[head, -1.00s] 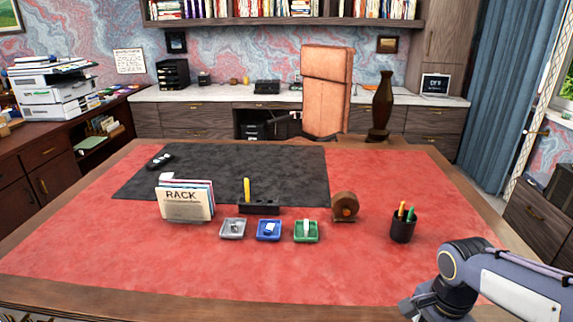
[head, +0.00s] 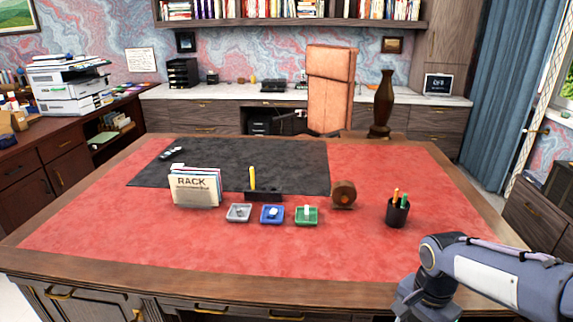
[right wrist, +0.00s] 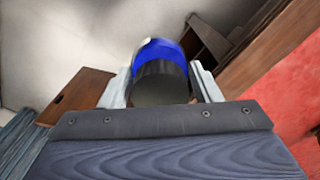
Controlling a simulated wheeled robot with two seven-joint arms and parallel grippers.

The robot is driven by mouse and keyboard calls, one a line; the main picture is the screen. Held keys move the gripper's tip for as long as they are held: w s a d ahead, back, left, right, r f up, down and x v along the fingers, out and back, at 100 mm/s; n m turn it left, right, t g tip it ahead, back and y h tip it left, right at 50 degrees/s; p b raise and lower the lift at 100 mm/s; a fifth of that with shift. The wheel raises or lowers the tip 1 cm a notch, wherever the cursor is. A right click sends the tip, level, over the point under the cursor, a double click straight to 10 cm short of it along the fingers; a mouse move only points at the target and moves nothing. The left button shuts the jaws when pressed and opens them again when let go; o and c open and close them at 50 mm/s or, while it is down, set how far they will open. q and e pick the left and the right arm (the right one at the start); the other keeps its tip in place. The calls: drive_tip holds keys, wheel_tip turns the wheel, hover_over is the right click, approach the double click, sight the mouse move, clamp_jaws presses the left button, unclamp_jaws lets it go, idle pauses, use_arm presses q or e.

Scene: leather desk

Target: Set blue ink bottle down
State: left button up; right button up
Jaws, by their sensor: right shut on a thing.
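In the right wrist view my right gripper (right wrist: 160,88) is shut on the blue ink bottle (right wrist: 160,51), a rounded thing with a bright blue band and a dark part nearer the camera. A finger lies on each side of it. In the head view my right arm comes in at the lower right, beside the front right of the desk, and its gripper and the bottle are out of that view. The desk (head: 150,266) has a red leather top with a wooden rim. My left gripper is not in view.
A blue tray (head: 272,220) stands between a grey tray (head: 233,219) and a green tray (head: 306,222), each holding something small. Around them are a rack (head: 195,190), a tape dispenser (head: 343,195) and a pen cup (head: 397,213). The front red strip is clear.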

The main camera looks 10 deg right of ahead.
drive_tip(key=w+a+f+n, duration=1.1)
drive_tip(key=a+f+n, duration=0.1)
drive_tip(key=f+n, duration=0.1)
